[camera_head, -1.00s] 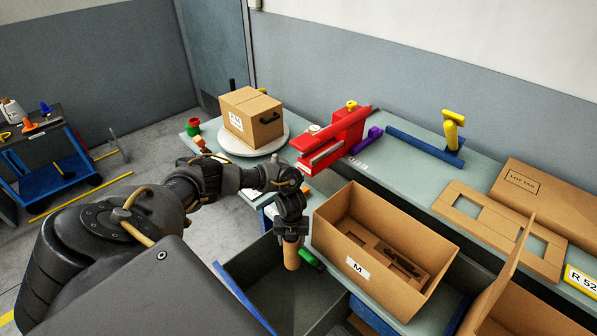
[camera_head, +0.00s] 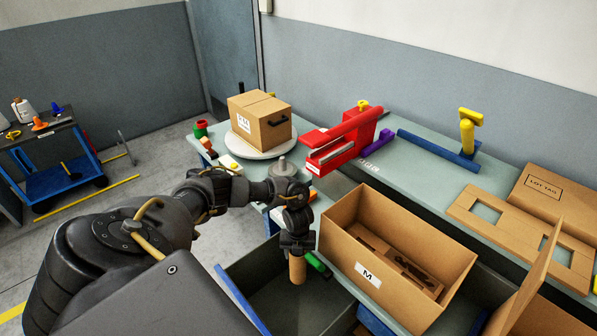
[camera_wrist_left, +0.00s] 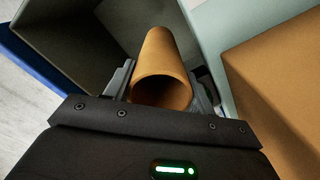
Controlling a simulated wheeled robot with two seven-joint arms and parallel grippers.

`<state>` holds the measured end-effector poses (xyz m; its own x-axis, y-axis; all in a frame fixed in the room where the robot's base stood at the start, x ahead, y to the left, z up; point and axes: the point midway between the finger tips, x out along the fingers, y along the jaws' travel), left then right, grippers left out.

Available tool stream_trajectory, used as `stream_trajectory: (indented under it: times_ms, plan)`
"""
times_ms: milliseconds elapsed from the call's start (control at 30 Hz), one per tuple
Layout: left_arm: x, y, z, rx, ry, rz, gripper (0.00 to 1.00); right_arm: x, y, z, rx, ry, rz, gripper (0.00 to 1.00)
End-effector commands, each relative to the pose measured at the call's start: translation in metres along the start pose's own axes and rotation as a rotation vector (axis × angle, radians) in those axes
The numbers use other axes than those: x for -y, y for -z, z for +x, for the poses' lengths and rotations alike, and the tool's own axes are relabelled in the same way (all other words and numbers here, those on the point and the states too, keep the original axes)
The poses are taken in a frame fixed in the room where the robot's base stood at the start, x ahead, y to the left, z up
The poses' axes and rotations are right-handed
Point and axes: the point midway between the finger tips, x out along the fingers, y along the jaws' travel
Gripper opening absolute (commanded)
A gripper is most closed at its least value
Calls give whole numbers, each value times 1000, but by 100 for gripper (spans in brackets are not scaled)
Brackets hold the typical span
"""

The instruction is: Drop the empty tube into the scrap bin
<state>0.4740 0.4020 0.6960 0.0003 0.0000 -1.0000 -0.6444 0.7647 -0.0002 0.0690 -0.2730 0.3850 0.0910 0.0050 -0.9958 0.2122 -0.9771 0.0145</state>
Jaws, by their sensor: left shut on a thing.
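The empty tube (camera_head: 297,269) is a tan cardboard cylinder. My left gripper (camera_head: 297,250) is shut on it and points down; the tube hangs below the fingers. In the left wrist view the tube (camera_wrist_left: 163,60) sits between the two fingers (camera_wrist_left: 163,88), its open hollow end towards the camera. A grey open-topped bin (camera_head: 245,282), apparently the scrap bin, lies under and around the tube in the head view. In the wrist view the bin's grey walls (camera_wrist_left: 70,45) show beyond the tube. How far the tube is above its floor I cannot tell. My right gripper is not in view.
An open carton marked M (camera_head: 330,240) stands close right of the tube. A green object (camera_head: 317,263) is beside the tube. A red device (camera_head: 345,140), a closed carton (camera_head: 262,125) and a blue bar with yellow handle (camera_head: 440,150) are on the bench behind.

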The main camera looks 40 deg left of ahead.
Motion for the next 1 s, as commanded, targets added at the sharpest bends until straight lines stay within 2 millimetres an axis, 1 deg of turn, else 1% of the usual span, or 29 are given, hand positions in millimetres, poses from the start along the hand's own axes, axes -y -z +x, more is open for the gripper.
stream_trajectory:
  times_ms: [33, 67, 233, 267, 500, 567, 633, 767, 1000]
  plan:
    - [0, 0, 0, 0, 0, 0, 21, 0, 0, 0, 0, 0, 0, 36]
    - [0, 0, 0, 0, 0, 0, 56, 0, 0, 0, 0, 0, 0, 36]
    - [0, 0, 0, 0, 0, 0, 78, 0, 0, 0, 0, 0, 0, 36]
    - [0, 0, 0, 0, 0, 0, 80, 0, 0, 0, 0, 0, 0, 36]
    - [0, 0, -1, 0, 0, 0, 80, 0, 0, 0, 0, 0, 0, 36]
    - [0, 0, -3, 0, 1, 0, 80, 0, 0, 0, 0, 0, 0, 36]
    - [0, -1, -10, 1, 1, 0, 80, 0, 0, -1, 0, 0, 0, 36]
    - [0, -1, -31, 3, 2, 3, 80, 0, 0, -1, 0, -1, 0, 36]
    - [0, -1, -78, 2, 3, 2, 80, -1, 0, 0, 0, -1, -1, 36]
